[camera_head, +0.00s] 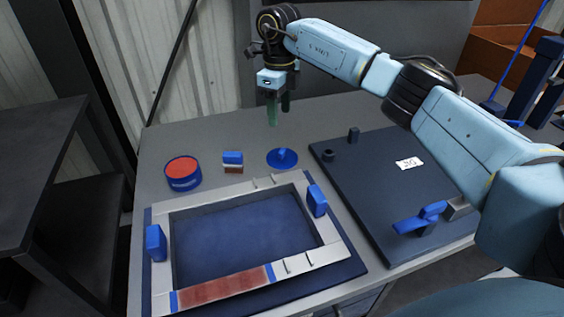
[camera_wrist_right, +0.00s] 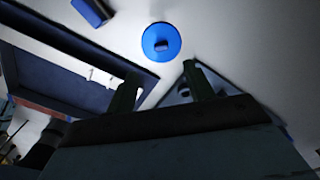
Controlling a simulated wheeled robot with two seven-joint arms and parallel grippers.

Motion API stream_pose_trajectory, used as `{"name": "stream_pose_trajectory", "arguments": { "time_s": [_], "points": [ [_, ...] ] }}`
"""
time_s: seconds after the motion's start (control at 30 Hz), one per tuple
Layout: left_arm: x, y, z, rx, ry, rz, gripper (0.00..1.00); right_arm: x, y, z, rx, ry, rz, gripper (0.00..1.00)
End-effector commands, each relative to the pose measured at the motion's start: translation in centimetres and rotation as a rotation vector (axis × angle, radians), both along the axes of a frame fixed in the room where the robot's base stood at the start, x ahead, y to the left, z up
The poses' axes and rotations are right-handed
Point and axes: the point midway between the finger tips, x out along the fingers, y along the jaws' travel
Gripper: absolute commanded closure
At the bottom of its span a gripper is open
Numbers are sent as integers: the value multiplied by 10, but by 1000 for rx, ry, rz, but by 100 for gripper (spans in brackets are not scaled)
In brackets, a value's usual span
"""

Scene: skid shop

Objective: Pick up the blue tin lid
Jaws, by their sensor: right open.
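The blue tin lid (camera_head: 282,158) is a round disc with a small knob on top. It lies flat on the grey table, behind the frame and left of the dark board. My right gripper (camera_head: 279,108) is open and empty, pointing down, above and behind the lid in the head view. In the right wrist view the lid (camera_wrist_right: 161,42) lies beyond the fingertips of my right gripper (camera_wrist_right: 160,78), apart from them. My left gripper is not in view.
A blue tin with a red top (camera_head: 183,172) and a small blue-topped block (camera_head: 233,160) stand left of the lid. A pale rectangular frame (camera_head: 330,252) with blue clamps lies in front. The dark board (camera_head: 375,175) with a paper label is at right.

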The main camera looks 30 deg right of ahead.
Motion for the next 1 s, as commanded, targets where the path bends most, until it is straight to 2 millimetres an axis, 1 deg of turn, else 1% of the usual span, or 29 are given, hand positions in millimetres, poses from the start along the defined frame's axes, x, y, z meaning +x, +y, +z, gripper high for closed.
{"name": "stream_pose_trajectory", "arguments": {
  "time_s": [0.03,0.1,0.2,0.3,0.53,0.8,0.9,1.0],
  "points": [
    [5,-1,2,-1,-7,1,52,-1,0,-13,0,4,0,47],
    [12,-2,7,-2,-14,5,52,-1,0,-28,0,5,0,47],
    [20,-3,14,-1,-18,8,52,-1,0,-46,-1,3,-1,47],
    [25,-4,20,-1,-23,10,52,-1,0,-58,0,1,0,47],
    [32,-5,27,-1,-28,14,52,-2,-1,-72,0,1,0,47],
    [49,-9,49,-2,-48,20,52,-6,-4,-108,0,2,0,47],
    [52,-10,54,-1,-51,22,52,-5,-4,-114,1,1,1,47],
    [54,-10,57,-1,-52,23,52,-5,-4,-116,1,-1,1,47]
  ]
}}
